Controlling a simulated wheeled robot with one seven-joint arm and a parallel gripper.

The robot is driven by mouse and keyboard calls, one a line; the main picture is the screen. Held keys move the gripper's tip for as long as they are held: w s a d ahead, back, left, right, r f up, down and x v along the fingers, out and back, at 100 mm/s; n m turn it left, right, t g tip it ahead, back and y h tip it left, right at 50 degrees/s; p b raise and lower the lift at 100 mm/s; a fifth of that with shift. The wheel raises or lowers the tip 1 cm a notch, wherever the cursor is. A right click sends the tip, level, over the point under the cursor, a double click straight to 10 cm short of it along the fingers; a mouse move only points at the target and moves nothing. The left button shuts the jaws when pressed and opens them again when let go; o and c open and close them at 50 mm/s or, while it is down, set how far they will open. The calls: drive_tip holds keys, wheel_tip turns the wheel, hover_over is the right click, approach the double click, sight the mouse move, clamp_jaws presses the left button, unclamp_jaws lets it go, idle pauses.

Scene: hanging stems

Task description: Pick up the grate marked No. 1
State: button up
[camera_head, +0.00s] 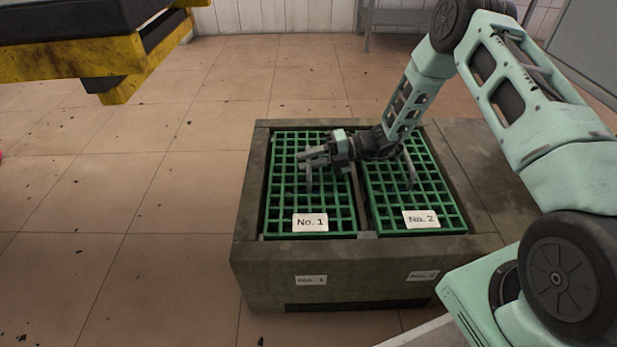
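The grate marked No. 1 (286,209) is a green grid lying in the left bay of a dark box (262,269). A white label reading No. 1 (310,222) sits at its near end. My gripper (306,157) is over the far half of this grate, with its fingers pointing left. A thin grey handle (308,180) rises from the grate just below the fingers in the picture. The fingers overlap the handle's top, and I cannot tell whether they touch or grip it. The finger gap is too small to judge.
A second green grate marked No. 2 (436,202) lies in the right bay with its own grey handle (410,167); my arm passes above it. A yellow and black structure (120,65) juts in at the upper left. The tiled floor left of the box is mostly clear.

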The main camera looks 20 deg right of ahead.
clamp_jaws()
idle(1.1)
drive_tip(key=shift+r, duration=0.1)
